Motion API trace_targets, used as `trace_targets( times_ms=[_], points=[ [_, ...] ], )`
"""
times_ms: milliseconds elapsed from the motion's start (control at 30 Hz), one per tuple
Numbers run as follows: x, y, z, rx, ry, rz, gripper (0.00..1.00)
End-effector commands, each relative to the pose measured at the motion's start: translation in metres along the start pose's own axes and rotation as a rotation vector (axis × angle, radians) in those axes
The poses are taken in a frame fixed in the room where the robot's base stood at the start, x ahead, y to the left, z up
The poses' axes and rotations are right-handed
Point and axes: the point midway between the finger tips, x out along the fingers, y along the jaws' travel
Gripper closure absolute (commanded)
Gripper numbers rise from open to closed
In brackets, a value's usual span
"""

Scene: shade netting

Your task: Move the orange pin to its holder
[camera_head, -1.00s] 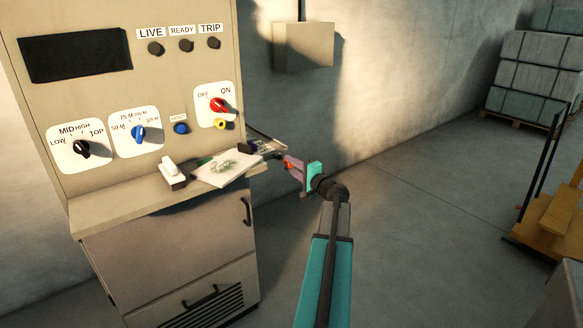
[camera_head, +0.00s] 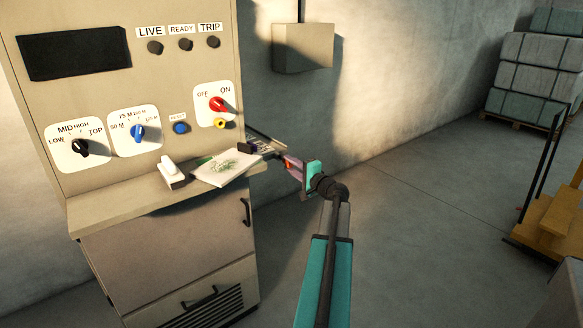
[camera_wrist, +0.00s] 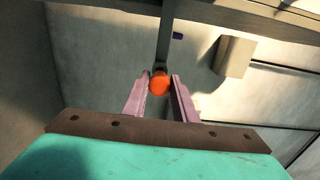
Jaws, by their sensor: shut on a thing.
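My gripper (camera_head: 287,161) is to the right of the cabinet's shelf, at about shelf height. In the wrist view its two pinkish fingers (camera_wrist: 160,80) are closed around the orange pin (camera_wrist: 159,86), whose round orange end faces the camera. In the head view only a small orange spot of the pin shows between the fingers. A narrow grey rail or bracket (camera_wrist: 164,40) lies beyond the pin in the wrist view. I cannot tell whether the pin touches it. No holder can be made out with certainty; the fingers hide part of that area.
The grey control cabinet (camera_head: 165,245) has knobs and a shelf. On the shelf are a white-and-dark object (camera_head: 172,172), a paper sheet (camera_head: 212,178) and a dark block (camera_head: 247,147). A wall box (camera_head: 303,47) hangs behind. The floor to the right is clear up to a yellow-brown stand (camera_head: 560,215).

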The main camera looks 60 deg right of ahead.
Motion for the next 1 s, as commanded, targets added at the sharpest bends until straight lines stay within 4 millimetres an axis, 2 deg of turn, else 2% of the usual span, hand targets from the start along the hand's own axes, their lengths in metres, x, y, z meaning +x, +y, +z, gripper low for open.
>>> trace_targets(
  times_ms=[1000],
  points=[
    [0.0077, 0.0011, 0.0001, 0.000, 0.000, 0.000, 1.00]
  ],
)
